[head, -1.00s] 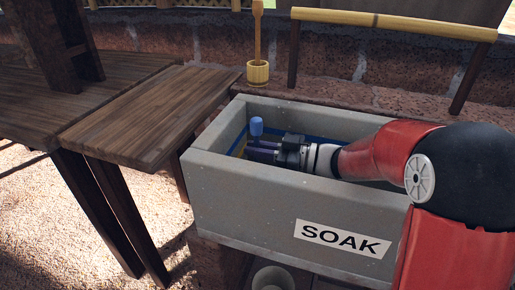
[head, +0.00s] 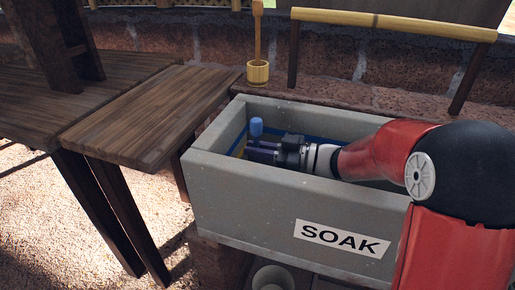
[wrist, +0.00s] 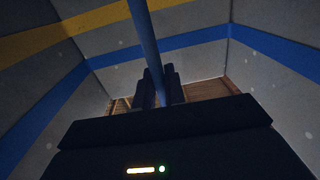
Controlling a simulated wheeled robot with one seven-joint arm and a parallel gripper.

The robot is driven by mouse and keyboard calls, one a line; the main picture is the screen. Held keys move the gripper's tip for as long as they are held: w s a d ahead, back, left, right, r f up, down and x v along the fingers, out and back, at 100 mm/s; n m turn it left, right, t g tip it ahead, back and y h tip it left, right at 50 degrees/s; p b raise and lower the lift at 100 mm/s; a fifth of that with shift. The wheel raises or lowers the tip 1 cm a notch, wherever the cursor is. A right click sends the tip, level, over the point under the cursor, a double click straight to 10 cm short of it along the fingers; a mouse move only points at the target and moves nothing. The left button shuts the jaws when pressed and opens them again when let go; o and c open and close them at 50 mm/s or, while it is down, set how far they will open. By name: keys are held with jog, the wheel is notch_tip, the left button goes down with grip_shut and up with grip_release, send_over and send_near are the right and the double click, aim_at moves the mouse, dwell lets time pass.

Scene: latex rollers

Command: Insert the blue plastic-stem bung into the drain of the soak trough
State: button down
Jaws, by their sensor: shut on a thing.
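The blue bung's knob (head: 256,126) stands up at the left end inside the grey soak trough (head: 235,198), which carries a SOAK label. My gripper (head: 256,150) reaches into the trough from the right and is shut on the bung's stem. In the wrist view the blue stem (wrist: 146,40) runs down between the two dark fingers (wrist: 159,88), a little tilted in the picture. The bung's lower end and the drain are hidden behind my gripper and the trough's front wall.
Trough walls close in around my gripper, with blue and yellow bands inside (wrist: 60,40). A wooden table (head: 150,110) stands at left. A ladle in a yellow cup (head: 258,73) is behind. A pale bucket (head: 272,278) sits below the trough.

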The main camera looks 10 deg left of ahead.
jog(key=shift+f, duration=0.7)
dwell(0.6)
jog(key=c, duration=1.4)
grip_release()
jog(key=shift+d, duration=0.15)
jog(key=d, duration=0.7)
jog(key=shift+s+d+b, duration=0.15)
jog(key=shift+d+b, duration=0.15)
jog(key=shift+b, duration=0.1)
